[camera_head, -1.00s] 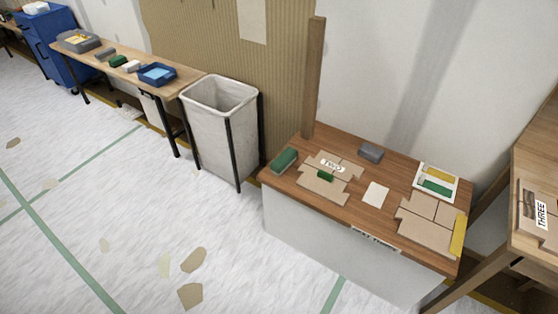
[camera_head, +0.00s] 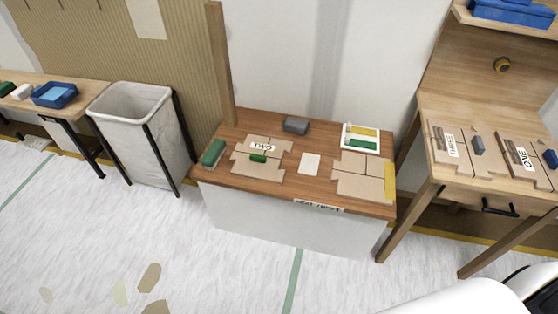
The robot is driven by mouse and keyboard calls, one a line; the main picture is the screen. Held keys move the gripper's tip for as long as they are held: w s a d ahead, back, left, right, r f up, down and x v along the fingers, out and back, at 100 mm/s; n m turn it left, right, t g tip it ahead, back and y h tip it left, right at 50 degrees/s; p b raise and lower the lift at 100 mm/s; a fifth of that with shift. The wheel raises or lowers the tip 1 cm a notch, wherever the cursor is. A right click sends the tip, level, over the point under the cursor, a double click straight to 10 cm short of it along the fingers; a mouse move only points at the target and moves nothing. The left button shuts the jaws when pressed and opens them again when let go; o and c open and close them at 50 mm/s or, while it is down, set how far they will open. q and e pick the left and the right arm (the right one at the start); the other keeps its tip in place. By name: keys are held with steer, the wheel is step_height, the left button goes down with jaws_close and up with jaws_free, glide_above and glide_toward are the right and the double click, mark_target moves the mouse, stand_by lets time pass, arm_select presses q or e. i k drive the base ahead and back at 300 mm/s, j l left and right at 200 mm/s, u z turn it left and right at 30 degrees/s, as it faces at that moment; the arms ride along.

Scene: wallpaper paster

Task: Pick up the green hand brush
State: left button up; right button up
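Several green items are in view, and they are too small to tell for certain which is the hand brush. A long green block with a paler side (camera_head: 213,152) lies at the left end of the brown-topped table (camera_head: 215,178). Another green piece (camera_head: 361,144) lies in a white tray (camera_head: 346,142) at the back right of that table. Neither of my grippers is in view.
A grey bin (camera_head: 139,150) stands left of the table, beside a bench with a blue tray (camera_head: 54,94). A wooden post (camera_head: 221,65) rises at the table's back left. A wooden desk (camera_head: 480,110) stands at right. The floor in front is mostly clear.

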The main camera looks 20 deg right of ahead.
mark_target(212, 156)
steer(key=i+j+u, duration=0.3)
steer(key=i, duration=0.35)
steer(key=i+u, duration=0.3)
steer(key=i, duration=0.35)
